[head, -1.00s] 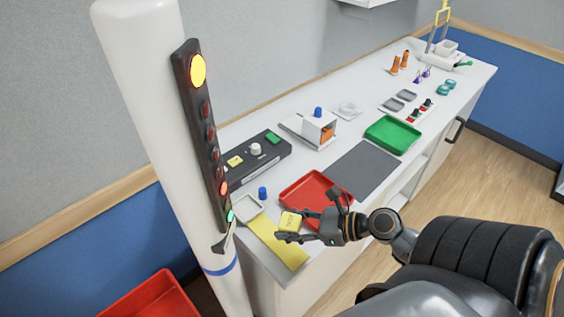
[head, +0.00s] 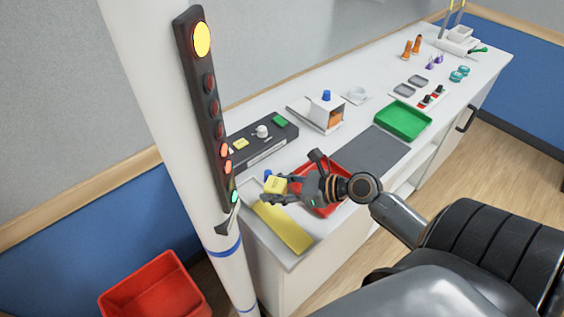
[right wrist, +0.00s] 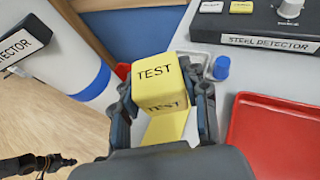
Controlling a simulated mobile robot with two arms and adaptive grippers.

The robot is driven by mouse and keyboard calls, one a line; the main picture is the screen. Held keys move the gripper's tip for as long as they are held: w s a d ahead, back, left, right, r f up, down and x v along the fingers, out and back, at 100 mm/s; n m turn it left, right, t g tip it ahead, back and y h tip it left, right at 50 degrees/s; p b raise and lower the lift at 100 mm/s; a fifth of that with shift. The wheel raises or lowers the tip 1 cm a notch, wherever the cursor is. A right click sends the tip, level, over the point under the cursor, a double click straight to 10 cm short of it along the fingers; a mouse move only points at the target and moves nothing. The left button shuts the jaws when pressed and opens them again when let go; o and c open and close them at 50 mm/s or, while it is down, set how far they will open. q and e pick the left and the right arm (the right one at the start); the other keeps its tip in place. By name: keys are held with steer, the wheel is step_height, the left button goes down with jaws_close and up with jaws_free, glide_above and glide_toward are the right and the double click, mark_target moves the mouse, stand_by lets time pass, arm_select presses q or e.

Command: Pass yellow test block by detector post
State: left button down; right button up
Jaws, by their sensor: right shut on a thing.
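The yellow test block (head: 274,185), lettered TEST, is held between the fingers of my right gripper (head: 281,191). The right wrist view shows the block (right wrist: 157,82) upright between both fingers. My right gripper is shut on it, above the yellow strip (head: 284,228) at the bench's near end. The white detector post (head: 150,90) with blue bands stands left of the block, with a visible gap. Its dark lamp panel (head: 208,112) has a bright yellow top lamp, reddish lamps and a green lowest one. A dark jointed part, probably my left gripper (right wrist: 45,163), shows at the right wrist view's lower left.
The red tray (head: 328,208) lies behind my right gripper. A blue knob (right wrist: 221,67) is near the block. The steel detector box (head: 262,146) stands behind, and a green tray (head: 403,120) farther along. A red bin (head: 155,290) is on the floor left of the post.

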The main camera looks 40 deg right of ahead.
steer(key=shift+w+a+b, duration=0.15)
steer(key=shift+w+b, duration=0.75)
steer(key=shift+w, duration=1)
steer(key=shift+w+a+b, duration=0.15)
steer(key=shift+w+b, duration=0.7)
steer(key=shift+w, duration=1)
steer(key=shift+w+a+b, duration=0.1)
steer(key=shift+w+b, duration=0.4)
steer(key=shift+w, duration=0.45)
